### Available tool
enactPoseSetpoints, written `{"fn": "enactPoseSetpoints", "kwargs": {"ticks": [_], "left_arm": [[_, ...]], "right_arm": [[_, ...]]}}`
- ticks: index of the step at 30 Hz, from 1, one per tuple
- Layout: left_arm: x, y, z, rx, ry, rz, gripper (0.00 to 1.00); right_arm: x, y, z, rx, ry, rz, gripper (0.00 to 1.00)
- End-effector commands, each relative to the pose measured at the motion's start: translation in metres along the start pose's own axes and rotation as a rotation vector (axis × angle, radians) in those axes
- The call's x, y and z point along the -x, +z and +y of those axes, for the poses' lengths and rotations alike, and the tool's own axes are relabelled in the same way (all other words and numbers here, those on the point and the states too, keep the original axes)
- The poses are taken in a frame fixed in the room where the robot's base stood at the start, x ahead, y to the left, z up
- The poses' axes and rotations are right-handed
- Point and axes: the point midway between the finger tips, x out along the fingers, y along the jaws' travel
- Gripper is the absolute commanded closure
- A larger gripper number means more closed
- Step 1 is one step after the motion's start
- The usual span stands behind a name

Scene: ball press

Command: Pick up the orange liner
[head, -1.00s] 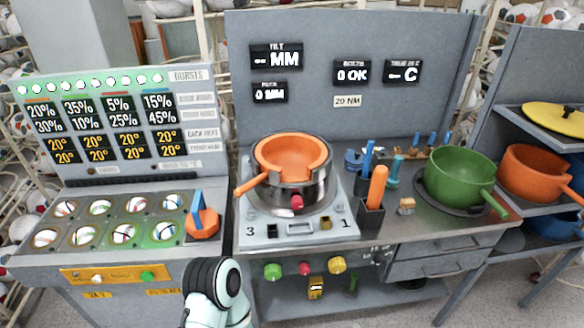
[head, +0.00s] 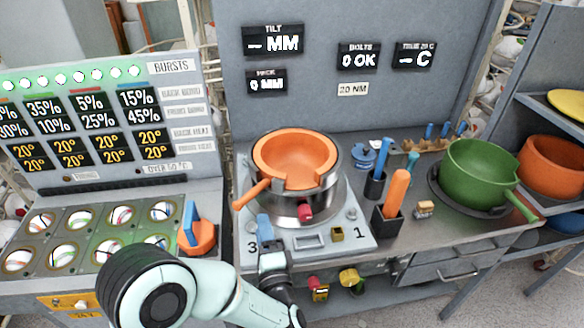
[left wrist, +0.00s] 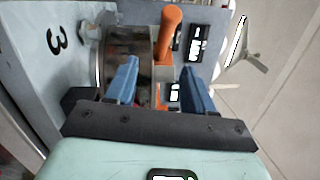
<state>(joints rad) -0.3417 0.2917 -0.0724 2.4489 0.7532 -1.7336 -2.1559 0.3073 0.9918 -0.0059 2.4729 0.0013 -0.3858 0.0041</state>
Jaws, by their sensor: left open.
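The orange liner (head: 294,160) is a bowl-like piece with a notch in its front rim and a handle toward the lower left. It sits in a silver ring (head: 318,206) on the press plate. My left gripper (head: 268,232) is in front of the ring, below the liner's handle, open and apart from the liner in the head view. In the left wrist view my left gripper (left wrist: 160,74) has its blue fingers spread, with the orange liner (left wrist: 172,32) and silver ring (left wrist: 125,42) beyond them. The contact there is hard to judge. My right gripper is not in view.
A green pot (head: 476,172) stands at the right of the bench, and another orange pot (head: 553,165) is on the shelf. An orange-handled tool (head: 397,190) stands in a dark holder. A panel with several ball cups (head: 70,253) is at the left. A tall grey backboard stands behind.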

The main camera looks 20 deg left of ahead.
Motion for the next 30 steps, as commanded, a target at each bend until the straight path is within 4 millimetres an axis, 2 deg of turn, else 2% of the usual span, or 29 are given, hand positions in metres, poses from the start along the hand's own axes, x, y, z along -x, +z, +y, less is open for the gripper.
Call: {"fn": "enactPoseSetpoints", "kwargs": {"ticks": [3,9,17,24,30], "left_arm": [[-0.025,0.002,-0.002,-0.001,-0.001,-0.007,0.47],[-0.059,0.001,-0.001,-0.002,0.0,-0.004,0.47],[-0.079,-0.001,-0.003,-0.002,-0.001,-0.002,0.47],[-0.115,-0.003,-0.007,-0.001,0.0,-0.002,0.47],[-0.122,-0.003,-0.005,-0.001,0.0,0.0,0.47]], "right_arm": [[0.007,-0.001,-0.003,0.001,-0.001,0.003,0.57],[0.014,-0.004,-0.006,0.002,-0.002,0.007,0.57],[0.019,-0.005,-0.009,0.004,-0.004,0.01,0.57],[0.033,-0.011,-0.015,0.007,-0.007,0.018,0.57],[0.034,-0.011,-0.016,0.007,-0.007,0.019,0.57]]}}
